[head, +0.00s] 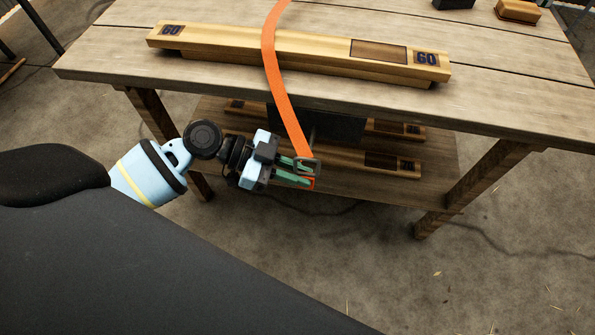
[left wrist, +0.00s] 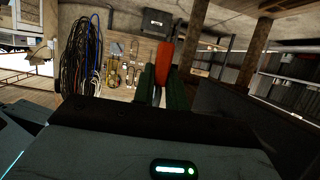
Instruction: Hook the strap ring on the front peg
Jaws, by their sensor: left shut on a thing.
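The orange strap (head: 275,65) crosses the wooden beam on the table and hangs over the front edge. Its lower end carries a dark metal ring (head: 316,165). My left gripper (head: 303,174) has its green fingers shut at the ring and strap end, below the tabletop edge. In the left wrist view, the strap (left wrist: 165,58) rises from between the fingers (left wrist: 160,93). Whether rod and ring touch is unclear. My right gripper is out of view.
The wooden beam (head: 215,41) marked 60 lies along the tabletop (head: 480,97). Below is a shelf (head: 440,172) with more beams and a dark panel (head: 345,125). A table leg (head: 475,188) stands at right. The floor in front is mostly clear.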

